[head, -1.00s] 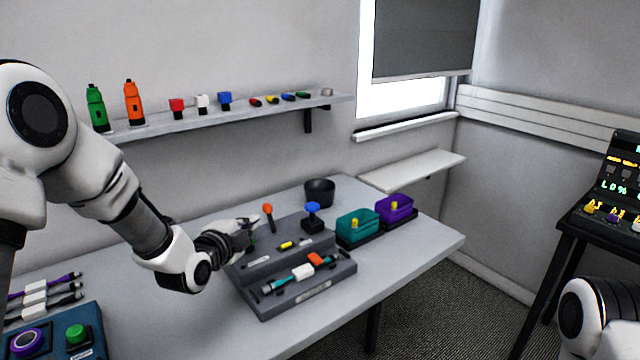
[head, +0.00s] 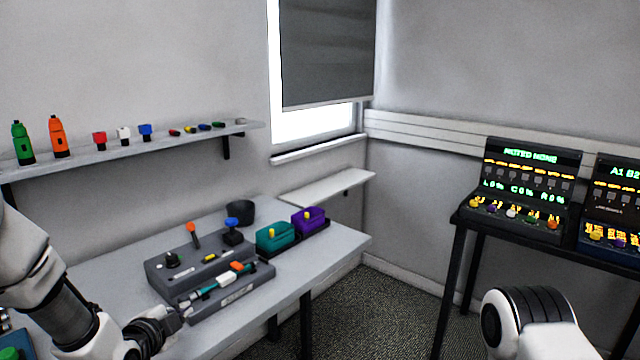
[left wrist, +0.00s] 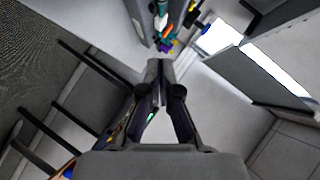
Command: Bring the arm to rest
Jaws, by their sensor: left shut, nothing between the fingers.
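My left gripper (head: 184,316) is shut and empty, low in the head view at the front left corner of the grey stepped holder (head: 237,292). I cannot tell whether it touches the holder. In the left wrist view its fingers (left wrist: 160,68) meet with nothing between them. My left arm comes in from the left edge. My right arm shows only as a white and black link at the bottom right; its gripper is out of view.
A wall shelf (head: 180,138) holds bottles and small blocks. Control panels (head: 520,190) stand right.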

